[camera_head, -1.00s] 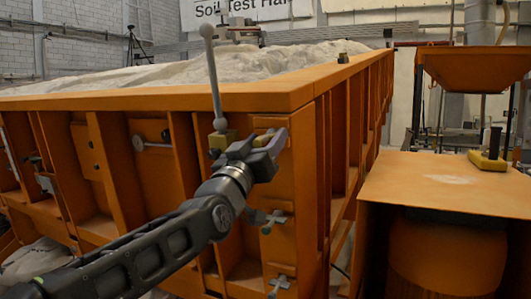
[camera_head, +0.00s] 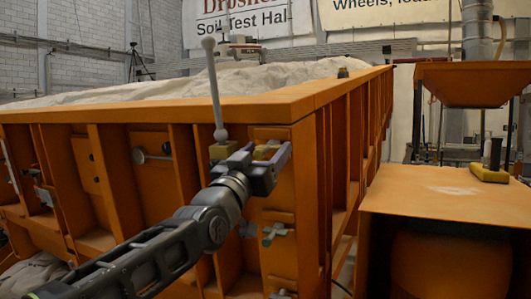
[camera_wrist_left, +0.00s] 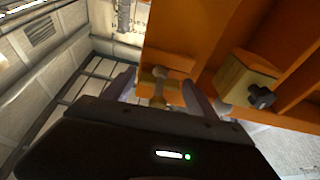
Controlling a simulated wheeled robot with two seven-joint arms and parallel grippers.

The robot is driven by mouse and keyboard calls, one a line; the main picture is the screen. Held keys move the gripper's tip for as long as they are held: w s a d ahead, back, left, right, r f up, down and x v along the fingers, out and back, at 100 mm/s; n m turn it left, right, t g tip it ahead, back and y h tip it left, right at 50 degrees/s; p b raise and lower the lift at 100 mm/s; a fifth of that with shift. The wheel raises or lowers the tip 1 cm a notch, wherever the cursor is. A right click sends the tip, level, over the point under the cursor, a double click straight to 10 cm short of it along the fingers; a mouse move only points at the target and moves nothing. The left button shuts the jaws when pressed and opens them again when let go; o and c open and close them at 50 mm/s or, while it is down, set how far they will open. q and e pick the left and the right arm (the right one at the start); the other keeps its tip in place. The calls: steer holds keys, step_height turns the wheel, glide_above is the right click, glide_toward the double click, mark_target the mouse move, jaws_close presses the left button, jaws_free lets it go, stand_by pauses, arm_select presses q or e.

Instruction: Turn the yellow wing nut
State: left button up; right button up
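The yellow wing nut (camera_head: 265,151) is on the orange front wall of the sandbed, near its right corner, mostly hidden behind my left gripper in the head view. In the left wrist view the wing nut (camera_wrist_left: 159,84) shows as a dull yellow T shape between the two fingers. My left gripper (camera_head: 264,161) is open, with one finger on each side of the wing nut. In the left wrist view a gap shows between the wing nut and the fingers of the gripper (camera_wrist_left: 160,86). My right gripper is not in view.
A yellow block (camera_head: 223,149) with an upright grey rod (camera_head: 214,90) stands just left of the gripper. Grey wing nuts (camera_head: 275,234) sit lower on the wall. An orange table (camera_head: 450,199) with a yellow-and-black item (camera_head: 489,173) is at the right.

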arm_select(q)
steer(key=shift+o, duration=0.9)
steer(key=shift+s, duration=0.1)
steer(key=shift+s+a+f, duration=0.15)
steer(key=shift+s, duration=0.15)
steer(key=b+v, duration=0.2)
steer(key=v, duration=0.5)
steer(key=shift+b, duration=0.3)
